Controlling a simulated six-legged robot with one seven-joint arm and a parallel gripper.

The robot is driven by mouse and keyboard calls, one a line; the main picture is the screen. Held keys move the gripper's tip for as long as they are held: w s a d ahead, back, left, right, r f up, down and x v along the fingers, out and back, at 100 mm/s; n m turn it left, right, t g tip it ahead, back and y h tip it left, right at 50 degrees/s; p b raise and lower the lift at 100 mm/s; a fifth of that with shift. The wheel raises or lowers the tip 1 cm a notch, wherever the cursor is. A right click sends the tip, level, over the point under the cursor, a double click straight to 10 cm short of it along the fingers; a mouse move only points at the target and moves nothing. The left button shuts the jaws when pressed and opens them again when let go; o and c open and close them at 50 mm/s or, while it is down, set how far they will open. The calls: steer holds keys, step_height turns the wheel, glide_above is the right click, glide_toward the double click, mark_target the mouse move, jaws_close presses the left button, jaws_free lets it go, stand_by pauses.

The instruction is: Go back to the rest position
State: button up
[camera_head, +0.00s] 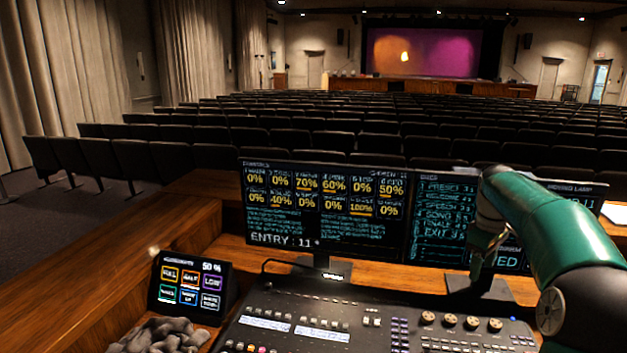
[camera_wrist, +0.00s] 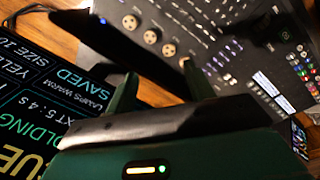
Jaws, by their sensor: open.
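My gripper (camera_wrist: 158,74) shows in the wrist view with its two fingers apart and nothing between them. It hangs above the mixing desk (camera_head: 385,338), which also shows in the wrist view (camera_wrist: 150,25) beyond the fingers. In the head view my green arm comes in from the right edge, bends at the top and points down in front of the right monitor (camera_head: 428,230). The fingertips cannot be made out clearly in the head view.
A left monitor (camera_head: 320,225) with yellow percentages stands behind the desk. A small touch panel (camera_head: 190,282) stands at the left, with a dark grey lumpy heap (camera_head: 160,337) below it. The wooden counter (camera_head: 115,265) is clear at the far left. Rows of seats lie beyond.

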steer(key=s+a+r+m+t, duration=0.1)
steer(key=s+a+r, duration=0.2)
steer(key=s+a, duration=0.4)
steer(key=s+a+r+m+t, duration=0.1)
steer(key=s+a+r+m, duration=0.3)
steer(key=a, duration=0.6)
steer(key=s+a+f+t, duration=0.1)
steer(key=s+a+f, duration=0.2)
steer(key=s, duration=0.7)
steer(key=s+a+f+m+t, duration=0.1)
steer(key=s+a+f, duration=0.3)
steer(key=s, duration=0.5)
steer(key=shift+s+a+f+m+t+y, duration=0.25)
steer(key=shift+s+a+t+y, duration=0.2)
steer(key=shift+a, duration=0.55)
steer(key=shift+d, duration=0.15)
